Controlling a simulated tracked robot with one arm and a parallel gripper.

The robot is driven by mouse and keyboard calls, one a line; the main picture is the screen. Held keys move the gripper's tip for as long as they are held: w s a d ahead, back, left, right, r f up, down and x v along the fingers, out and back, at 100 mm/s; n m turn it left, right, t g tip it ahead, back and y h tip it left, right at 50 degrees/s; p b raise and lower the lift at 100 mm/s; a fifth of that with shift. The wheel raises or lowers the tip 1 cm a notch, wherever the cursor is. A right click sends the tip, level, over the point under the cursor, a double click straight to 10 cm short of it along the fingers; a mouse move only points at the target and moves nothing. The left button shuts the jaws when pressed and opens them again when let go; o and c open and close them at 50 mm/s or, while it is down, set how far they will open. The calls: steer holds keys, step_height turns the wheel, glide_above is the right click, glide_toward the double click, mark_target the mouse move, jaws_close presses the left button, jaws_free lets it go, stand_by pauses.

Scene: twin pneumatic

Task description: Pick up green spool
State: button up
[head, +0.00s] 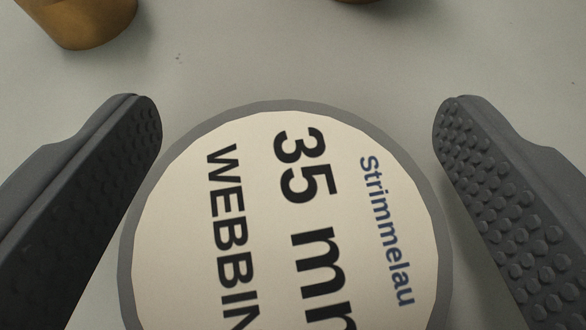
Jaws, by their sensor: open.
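My gripper (297,115) is open, with one dark studded finger at the left and one at the right of the picture. Between the fingers is a round spool (340,225) seen from above, with a grey rim and a cream label. The label reads "35 mm", "Strimmelau" and part of a word starting "WEBBIN". The lower part of the spool is cut off by the picture's bottom edge. No green shows on its visible face. I cannot tell whether the fingers touch its sides.
A brown-gold rounded object (82,22) stands at the top left, partly cut off. The bottom of another brownish object (357,1) shows at the top edge. The pale grey surface (290,60) between them and the spool is clear.

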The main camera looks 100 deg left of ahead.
steer(key=c, duration=1.1)
steer(key=shift+c, duration=0.2)
